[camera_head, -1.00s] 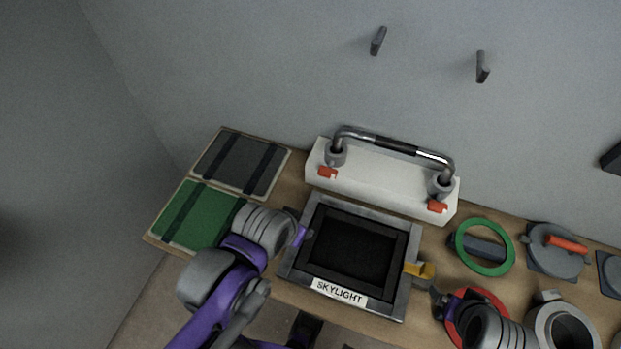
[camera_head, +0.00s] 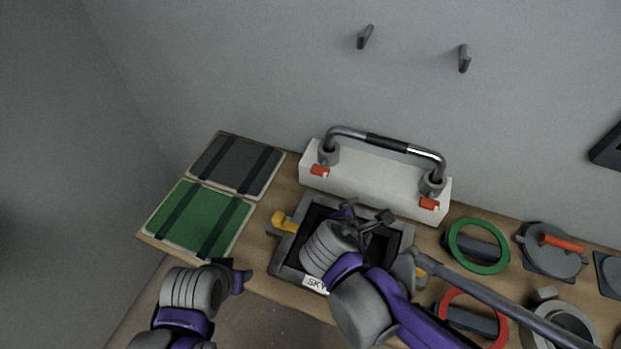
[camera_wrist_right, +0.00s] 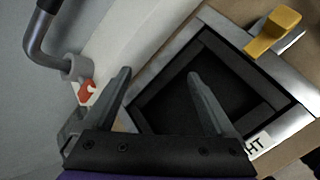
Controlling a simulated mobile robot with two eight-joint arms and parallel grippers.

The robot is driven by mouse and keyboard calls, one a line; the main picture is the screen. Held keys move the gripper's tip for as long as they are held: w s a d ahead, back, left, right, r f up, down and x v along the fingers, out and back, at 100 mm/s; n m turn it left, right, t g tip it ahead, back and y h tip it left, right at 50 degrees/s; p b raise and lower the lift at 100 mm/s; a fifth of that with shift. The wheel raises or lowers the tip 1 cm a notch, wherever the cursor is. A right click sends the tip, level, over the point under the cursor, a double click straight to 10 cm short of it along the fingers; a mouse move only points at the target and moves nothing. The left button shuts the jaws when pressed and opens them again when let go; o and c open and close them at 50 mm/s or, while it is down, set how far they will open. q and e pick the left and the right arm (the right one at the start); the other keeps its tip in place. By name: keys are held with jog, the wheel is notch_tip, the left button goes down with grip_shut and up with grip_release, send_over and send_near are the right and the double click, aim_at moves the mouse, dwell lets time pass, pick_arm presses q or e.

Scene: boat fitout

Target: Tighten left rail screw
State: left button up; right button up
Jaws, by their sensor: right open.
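The handrail (camera_head: 385,142) stands on a white block (camera_head: 370,190) against the wall, with a dark post at each end. The left rail screw (camera_head: 320,171) is a red piece at the block's left end; a matching red right screw (camera_head: 429,203) sits at the right end. My right gripper (camera_head: 366,214) is open and empty over the skylight, in front of the block. In the right wrist view its spread fingers (camera_wrist_right: 160,78) show beside the right post and red screw (camera_wrist_right: 86,90). My left gripper (camera_head: 236,276) is near the table's front edge; its jaws are unclear.
The framed skylight (camera_head: 290,250) has yellow latches (camera_head: 283,222). Green (camera_head: 200,220) and grey (camera_head: 237,163) panels lie left. Green (camera_head: 452,245) and red (camera_head: 500,335) rings and a round hatch (camera_head: 550,262) lie right. Two hooks (camera_head: 464,58) project from the wall.

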aim_at(319, 171)
jog(key=w+a+r+n+t+b, duration=0.1)
jog(key=w+a+r+n+t, duration=0.1)
jog(key=a+n, duration=0.45)
jog(key=w+a+r+n+t, duration=0.1)
jog(key=a+n+t, duration=0.2)
jog(key=a+n, duration=0.3)
jog(key=shift+m, duration=0.75)
jog(key=x, duration=1)
jog(key=shift+w+a+f, duration=0.15)
jog(key=shift+w+a, duration=0.05)
jog(key=shift+w, duration=0.1)
jog(key=c, duration=1.4)
